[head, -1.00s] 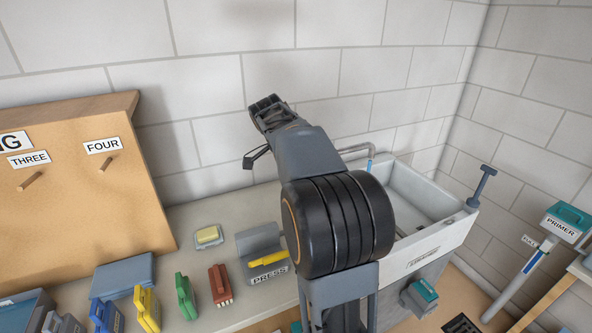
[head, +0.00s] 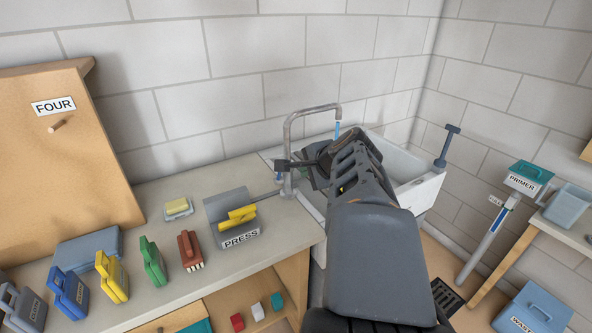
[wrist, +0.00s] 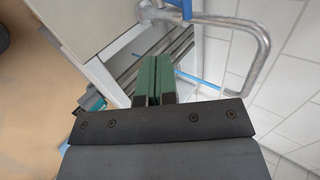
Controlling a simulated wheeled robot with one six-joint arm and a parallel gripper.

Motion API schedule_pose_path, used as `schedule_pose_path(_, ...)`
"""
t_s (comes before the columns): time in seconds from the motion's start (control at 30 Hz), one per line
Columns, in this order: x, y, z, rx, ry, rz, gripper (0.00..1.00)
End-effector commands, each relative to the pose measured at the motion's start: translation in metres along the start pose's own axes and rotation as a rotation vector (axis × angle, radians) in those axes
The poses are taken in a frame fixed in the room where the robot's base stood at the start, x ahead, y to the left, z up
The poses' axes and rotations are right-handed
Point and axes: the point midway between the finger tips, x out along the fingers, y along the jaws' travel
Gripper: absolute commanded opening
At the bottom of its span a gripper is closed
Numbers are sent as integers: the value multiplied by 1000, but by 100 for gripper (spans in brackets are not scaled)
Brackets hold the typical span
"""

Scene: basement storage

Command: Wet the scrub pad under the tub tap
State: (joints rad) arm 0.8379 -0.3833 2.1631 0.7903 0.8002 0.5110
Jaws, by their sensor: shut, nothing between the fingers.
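The tub tap (head: 312,112) is a grey bent pipe at the left end of the white tub sink (head: 425,185). A short blue streak (head: 337,130) hangs below its spout. My gripper (wrist: 157,58) is shut and empty, its two green-faced fingers side by side over the sink edge in the wrist view. The tap pipe (wrist: 264,45) is to their right, apart from them. In the head view my arm hides the fingers and much of the basin. A yellow pad (head: 177,205) lies on a small dish on the counter; I cannot tell whether it is the scrub pad.
A grey press (head: 232,215) with a yellow piece stands on the counter left of the tap. Several coloured tools, among them a green one (head: 152,262), line the counter front. A grey plunger-like handle (head: 447,147) rises at the sink's right. Counter before the wall is partly clear.

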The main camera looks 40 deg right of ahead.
Motion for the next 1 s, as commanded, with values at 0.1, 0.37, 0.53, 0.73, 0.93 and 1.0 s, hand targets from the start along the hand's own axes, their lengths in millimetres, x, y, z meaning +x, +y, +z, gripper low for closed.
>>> schedule_pose_path(0.1,4,-1,-6,-43,17,-7,0)
schedule_pose_path(0.37,42,0,-8,-52,16,-2,0)
schedule_pose_path(0.53,76,0,-7,-53,15,-2,0)
schedule_pose_path(0.73,104,-9,-7,-55,16,-4,0)
schedule_pose_path(0.93,119,-24,-6,-54,16,-4,0)
schedule_pose_path(1.0,122,-27,-6,-54,17,-4,0)
